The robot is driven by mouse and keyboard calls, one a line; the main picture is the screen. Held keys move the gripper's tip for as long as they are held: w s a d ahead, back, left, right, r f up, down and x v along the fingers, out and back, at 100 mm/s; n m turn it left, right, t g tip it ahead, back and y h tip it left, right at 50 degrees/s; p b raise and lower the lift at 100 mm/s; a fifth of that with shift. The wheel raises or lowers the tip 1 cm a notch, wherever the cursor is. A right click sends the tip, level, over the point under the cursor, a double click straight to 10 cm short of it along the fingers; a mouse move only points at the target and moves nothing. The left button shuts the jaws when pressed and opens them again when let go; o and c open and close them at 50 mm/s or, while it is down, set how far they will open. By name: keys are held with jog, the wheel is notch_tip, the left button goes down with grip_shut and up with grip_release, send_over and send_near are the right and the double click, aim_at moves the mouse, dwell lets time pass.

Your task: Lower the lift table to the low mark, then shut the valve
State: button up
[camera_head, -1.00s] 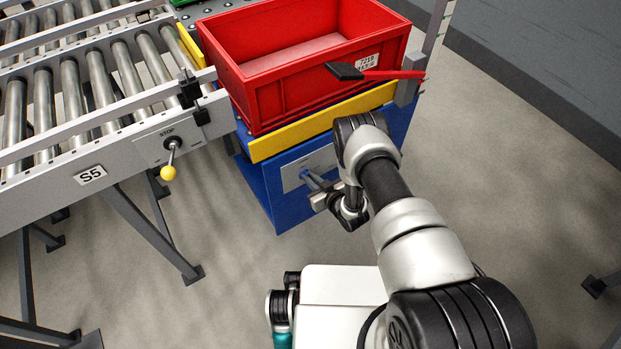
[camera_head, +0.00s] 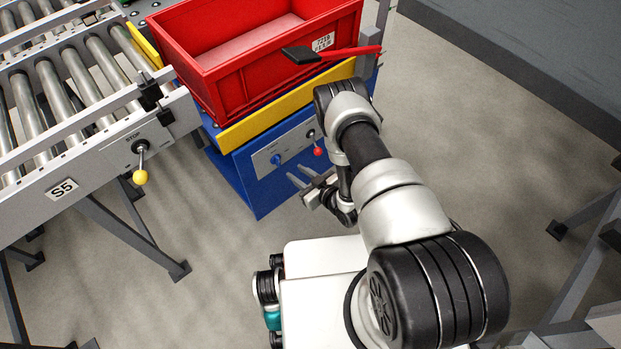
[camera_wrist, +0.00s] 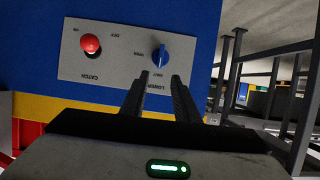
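The blue lift table (camera_head: 246,183) has a yellow top edge and carries a red crate (camera_head: 222,98). A grey panel (camera_head: 297,143) on its side bears a blue knob (camera_head: 277,159) and a red-tipped catch lever (camera_head: 318,151). The wrist view shows the panel (camera_wrist: 125,62) upside down, with the blue knob (camera_wrist: 160,57) beside the word LOWER and the red knob (camera_wrist: 90,43) beside CATCH. My gripper (camera_head: 297,175) is just off the panel. In the wrist view my gripper (camera_wrist: 160,77) is open and empty, its fingers short of the blue knob and roughly in line with it.
A roller conveyor (camera_head: 62,187) with a yellow-tipped stop lever (camera_head: 140,177) stands left of the table. A red-handled tool with a black head (camera_head: 301,55) shows over the crate's near rim. A grey post (camera_head: 382,18) rises behind the table's right corner.

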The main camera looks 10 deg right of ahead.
jog(key=p+v, duration=0.1)
jog(key=v, duration=0.6)
dwell(0.3)
